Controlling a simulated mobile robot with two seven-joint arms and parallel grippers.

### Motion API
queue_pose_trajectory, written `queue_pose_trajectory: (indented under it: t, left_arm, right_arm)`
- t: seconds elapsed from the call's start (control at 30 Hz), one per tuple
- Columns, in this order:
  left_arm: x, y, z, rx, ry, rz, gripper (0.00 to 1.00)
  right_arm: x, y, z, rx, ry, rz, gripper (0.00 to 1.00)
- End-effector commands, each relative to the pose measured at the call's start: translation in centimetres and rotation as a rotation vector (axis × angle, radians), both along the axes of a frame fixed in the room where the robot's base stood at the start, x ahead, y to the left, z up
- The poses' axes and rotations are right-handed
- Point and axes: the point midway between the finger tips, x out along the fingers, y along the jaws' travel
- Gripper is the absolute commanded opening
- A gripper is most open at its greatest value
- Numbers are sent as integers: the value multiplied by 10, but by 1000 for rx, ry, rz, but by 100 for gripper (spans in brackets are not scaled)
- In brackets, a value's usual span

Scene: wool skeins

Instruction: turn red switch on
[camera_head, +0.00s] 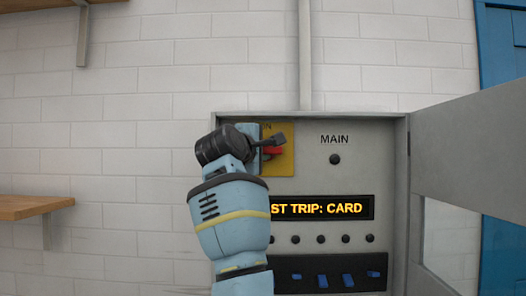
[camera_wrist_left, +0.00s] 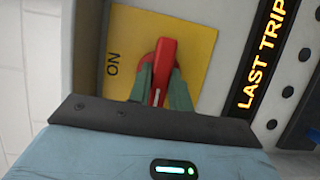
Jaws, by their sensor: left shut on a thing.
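The red switch (camera_wrist_left: 163,65) is a red handle on a round red base, set on a yellow plate (camera_wrist_left: 195,35) marked ON. In the head view the red switch (camera_head: 272,151) is partly hidden by my left gripper (camera_head: 275,145), and the yellow plate (camera_head: 284,165) shows behind it. In the left wrist view the fingers of my left gripper (camera_wrist_left: 160,92) are on both sides of the handle and shut on it. In that view the ON label (camera_wrist_left: 112,63) is left of the switch, and the handle stands near upright, slightly tilted. My right gripper is not in view.
The grey panel box (camera_head: 393,140) has a MAIN label, a display (camera_head: 335,207) reading "ST TRIP: CARD", round knobs and blue switches (camera_head: 348,280). Its door (camera_head: 465,150) stands open at the right. Wooden shelves (camera_head: 30,206) are on the left wall. The brick wall between is clear.

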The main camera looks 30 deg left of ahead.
Motion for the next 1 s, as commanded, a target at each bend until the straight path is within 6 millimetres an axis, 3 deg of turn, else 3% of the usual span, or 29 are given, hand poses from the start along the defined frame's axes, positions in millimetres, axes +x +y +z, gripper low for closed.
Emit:
queue_pose_trajectory:
  t: [0.37, 1.0]
  left_arm:
    - [0, 1, 2, 156, 75, 3, 0]
    - [1, -1, 5, 694, 337, 2, 0]
  right_arm:
    - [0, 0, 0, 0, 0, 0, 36]
    - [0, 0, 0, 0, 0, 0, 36]
